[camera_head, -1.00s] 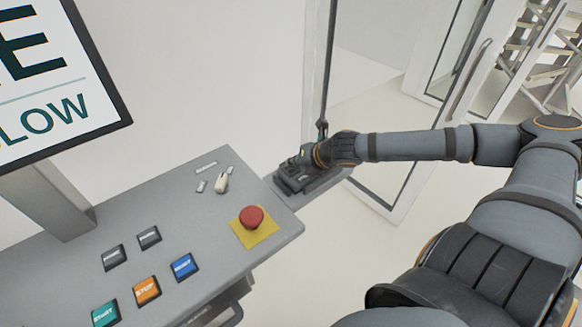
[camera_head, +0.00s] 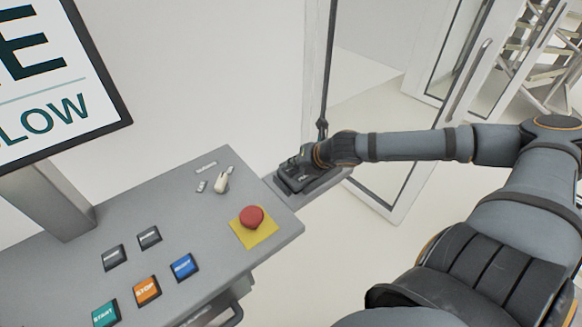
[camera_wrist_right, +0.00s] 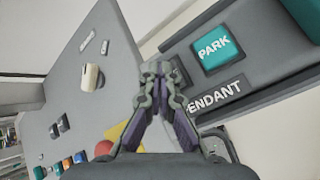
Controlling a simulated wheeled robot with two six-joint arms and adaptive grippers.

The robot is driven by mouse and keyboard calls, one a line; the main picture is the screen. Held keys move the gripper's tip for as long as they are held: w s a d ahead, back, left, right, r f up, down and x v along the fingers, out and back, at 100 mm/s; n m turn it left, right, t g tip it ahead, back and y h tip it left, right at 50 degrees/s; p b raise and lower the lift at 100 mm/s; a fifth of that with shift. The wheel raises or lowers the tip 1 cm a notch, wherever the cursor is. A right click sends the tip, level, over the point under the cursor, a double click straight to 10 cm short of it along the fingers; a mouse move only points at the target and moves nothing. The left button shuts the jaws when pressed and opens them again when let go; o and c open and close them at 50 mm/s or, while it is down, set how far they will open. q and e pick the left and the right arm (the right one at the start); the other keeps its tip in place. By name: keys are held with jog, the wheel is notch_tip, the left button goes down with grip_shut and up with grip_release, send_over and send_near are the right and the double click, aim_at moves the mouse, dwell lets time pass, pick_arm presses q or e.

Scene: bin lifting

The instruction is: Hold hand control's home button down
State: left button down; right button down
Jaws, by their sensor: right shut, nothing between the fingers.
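The hand control (camera_head: 318,183) is a dark block on a small grey shelf beyond the console's right end, with a cable rising behind it. In the right wrist view its dark face (camera_wrist_right: 255,55) shows a teal button marked PARK (camera_wrist_right: 213,48) and part of a second teal button (camera_wrist_right: 303,16), whose label is out of view. No button marked home is readable. My right gripper (camera_head: 299,164) is over the hand control. In the right wrist view my right gripper (camera_wrist_right: 158,70) is shut and empty, its tips left of the PARK button; contact cannot be told. My left gripper is out of view.
The grey console (camera_head: 190,215) carries a red emergency stop (camera_head: 252,217), a pale switch (camera_head: 222,181) and several coloured push buttons. A screen (camera_head: 60,80) stands at left. A glass door (camera_head: 385,180) is behind my right arm.

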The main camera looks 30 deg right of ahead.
aim_at(293, 170)
dwell(0.4)
jog(key=shift+r+p, duration=0.9)
notch_tip(293, 170, up, 5)
jog(key=p, duration=0.5)
jog(key=shift+r, duration=0.15)
